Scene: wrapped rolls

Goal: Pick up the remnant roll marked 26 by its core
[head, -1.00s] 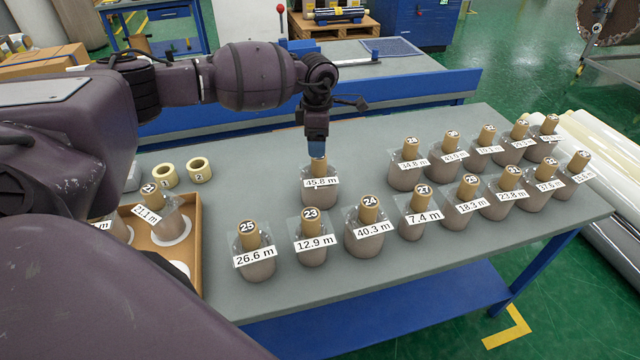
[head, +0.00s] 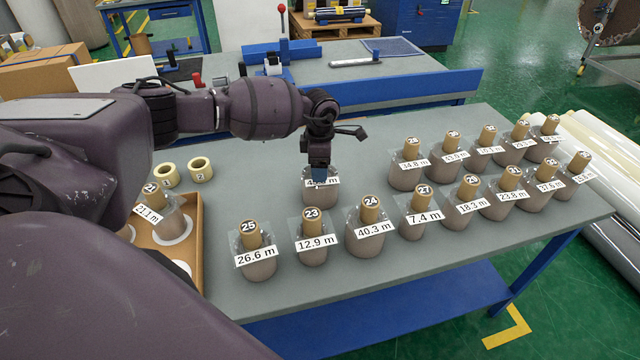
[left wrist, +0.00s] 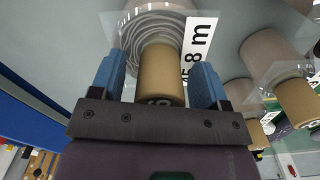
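A grey wrapped roll (head: 320,195) with a tan core stands upright on the table, its label partly covered by my left gripper (head: 319,176). In the left wrist view its core (left wrist: 162,68) stands between the two blue fingers of the left gripper (left wrist: 160,78), with a gap on each side. The fingers are open and reach down beside the core. The number on the core's end is cut off by the gripper body and cannot be read clearly; the label shows an end of "8 m". My right gripper is not in view.
Nearby rolls marked 25 (head: 257,262), 23 (head: 313,252) and 24 (head: 368,241) stand in front, with several more to the right. A cardboard tray (head: 196,240) holding rolls and two tape rings (head: 199,170) lie left. Bare table lies right of the gripped-over roll.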

